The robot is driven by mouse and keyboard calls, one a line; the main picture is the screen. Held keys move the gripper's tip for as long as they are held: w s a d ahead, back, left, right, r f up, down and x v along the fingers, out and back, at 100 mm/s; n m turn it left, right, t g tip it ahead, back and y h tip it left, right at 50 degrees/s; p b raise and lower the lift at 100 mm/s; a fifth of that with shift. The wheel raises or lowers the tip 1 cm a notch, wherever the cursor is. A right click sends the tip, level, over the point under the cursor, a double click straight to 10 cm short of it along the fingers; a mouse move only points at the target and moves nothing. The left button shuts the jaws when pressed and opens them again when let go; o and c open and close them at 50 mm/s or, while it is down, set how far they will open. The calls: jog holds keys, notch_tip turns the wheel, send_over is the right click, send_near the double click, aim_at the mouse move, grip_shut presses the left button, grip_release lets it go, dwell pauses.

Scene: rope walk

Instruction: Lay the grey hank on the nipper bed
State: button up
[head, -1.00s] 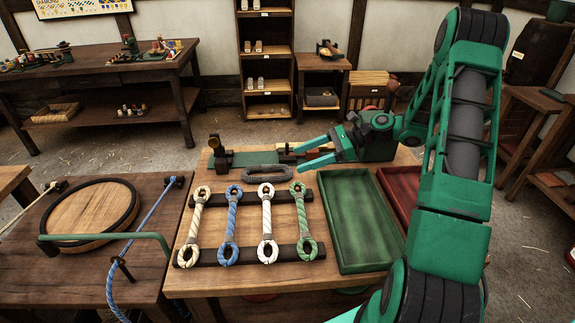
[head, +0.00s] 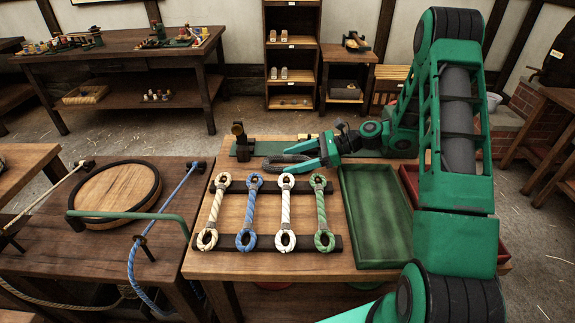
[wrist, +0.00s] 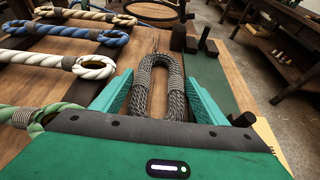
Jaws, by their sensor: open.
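The grey hank (head: 284,163), a long dark-grey rope loop, lies on the wooden bench behind the row of rope pieces. In the wrist view the hank (wrist: 146,80) runs lengthwise between my gripper's (wrist: 157,88) two green fingers. My gripper (head: 292,157) is open, one finger on each side of the hank; I cannot tell whether they touch it. The nipper bed appears to be the green strip (head: 268,149) just behind the hank, with dark posts at its left end. In the wrist view this green surface (wrist: 208,75) lies right of the hank.
Several eyed rope pieces, including a blue one (head: 249,213) and a green one (head: 320,212), lie across dark rails in front. A green tray (head: 375,220) is at right, beside a red tray (head: 410,183). A round wooden lid (head: 117,196) is on the left bench.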

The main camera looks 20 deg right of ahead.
jog(key=c, duration=0.8)
jog(key=shift+c, duration=0.2)
